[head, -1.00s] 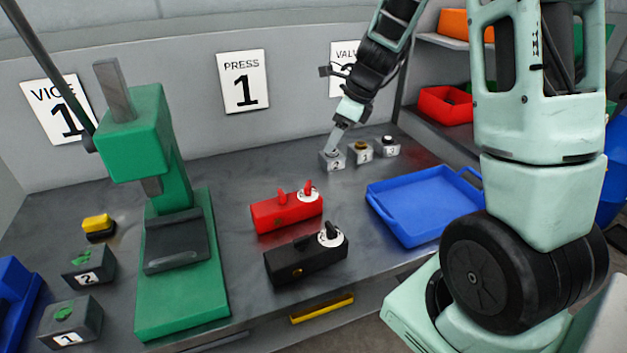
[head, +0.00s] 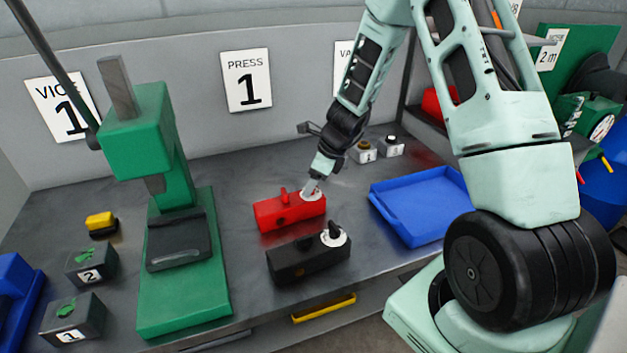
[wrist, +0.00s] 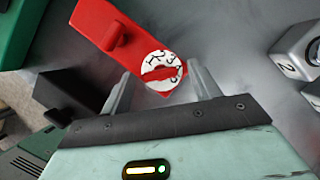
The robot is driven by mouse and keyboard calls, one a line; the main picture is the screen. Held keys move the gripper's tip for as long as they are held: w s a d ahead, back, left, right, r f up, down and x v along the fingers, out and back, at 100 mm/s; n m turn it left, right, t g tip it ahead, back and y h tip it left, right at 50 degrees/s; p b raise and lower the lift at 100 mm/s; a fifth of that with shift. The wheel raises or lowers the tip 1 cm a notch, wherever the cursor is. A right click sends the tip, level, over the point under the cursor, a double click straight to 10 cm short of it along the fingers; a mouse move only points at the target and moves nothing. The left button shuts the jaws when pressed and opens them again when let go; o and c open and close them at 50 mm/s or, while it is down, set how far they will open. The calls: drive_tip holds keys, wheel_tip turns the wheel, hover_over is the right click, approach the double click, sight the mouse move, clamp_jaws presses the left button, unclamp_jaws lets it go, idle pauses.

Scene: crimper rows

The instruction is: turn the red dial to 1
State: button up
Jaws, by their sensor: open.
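The red dial (wrist: 160,73) is a red handle on a white numbered disc at the end of the red box (wrist: 108,32). In the wrist view its handle lies roughly across the picture; I cannot tell which number it marks. My gripper (wrist: 160,80) is open, with one finger on each side of the dial and nothing held. In the head view my gripper (head: 313,185) is right above the dial end of the red box (head: 289,211) and hides much of the dial. Whether the fingers touch the handle is unclear.
A black box (head: 308,262) with a black dial stands just in front of the red one. A blue tray (head: 425,215) lies to the right, a green press (head: 165,230) to the left. Small numbered grey blocks (head: 363,152) stand behind.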

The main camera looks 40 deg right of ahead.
drive_tip(key=c, duration=1)
